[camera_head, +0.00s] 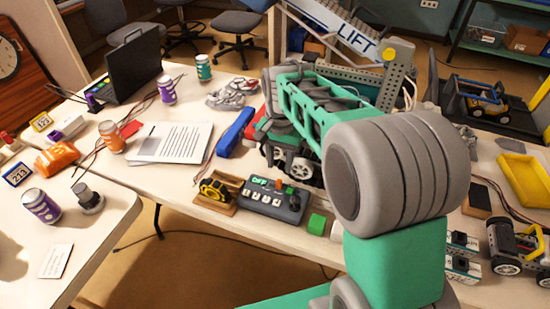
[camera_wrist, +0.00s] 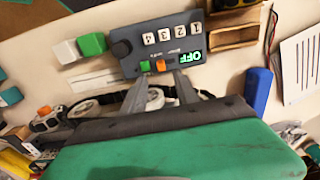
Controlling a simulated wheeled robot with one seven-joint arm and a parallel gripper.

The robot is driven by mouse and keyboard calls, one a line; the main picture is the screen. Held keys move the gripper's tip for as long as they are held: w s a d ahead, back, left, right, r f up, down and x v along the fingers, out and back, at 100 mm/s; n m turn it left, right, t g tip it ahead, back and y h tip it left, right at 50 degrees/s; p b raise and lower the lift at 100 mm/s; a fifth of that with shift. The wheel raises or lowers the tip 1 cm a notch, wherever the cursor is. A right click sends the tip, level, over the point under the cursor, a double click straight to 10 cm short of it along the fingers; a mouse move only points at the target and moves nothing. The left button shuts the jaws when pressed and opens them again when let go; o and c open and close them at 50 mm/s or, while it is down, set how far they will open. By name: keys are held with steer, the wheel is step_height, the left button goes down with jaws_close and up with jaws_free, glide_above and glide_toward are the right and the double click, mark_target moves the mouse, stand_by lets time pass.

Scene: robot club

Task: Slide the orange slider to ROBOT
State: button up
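A dark control box (camera_wrist: 160,40) lies on the table and appears upside down in the wrist view. It has a lit OFF display (camera_wrist: 191,65), several numbered white keys, an orange slider (camera_wrist: 160,66) and a green control (camera_wrist: 145,66). The box also shows in the head view (camera_head: 265,207). My gripper (camera_wrist: 161,80) is open, its two grey fingers apart. Its tips point at the box edge near the orange slider, with nothing between them. I cannot tell whether they touch the box. The small printed label beside the slider is not readable. My arm hides much of the right side in the head view.
A green block (camera_head: 316,224) stands beside the box, and a wooden holder with a yellow tape measure (camera_head: 216,189) is on its other side. Papers (camera_head: 172,142) lie further left.

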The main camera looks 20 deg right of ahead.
mark_target(279, 181)
steer(key=shift+w+a+f, duration=0.15)
steer(key=shift+w+f, duration=0.1)
steer(key=shift+w, duration=0.05)
step_height(279, 181, down, 7)
steer(key=shift+s+f, duration=0.1)
steer(key=shift+s, duration=0.05)
steer(key=shift+c, duration=0.4)
jaws_close()
stand_by(0.8)
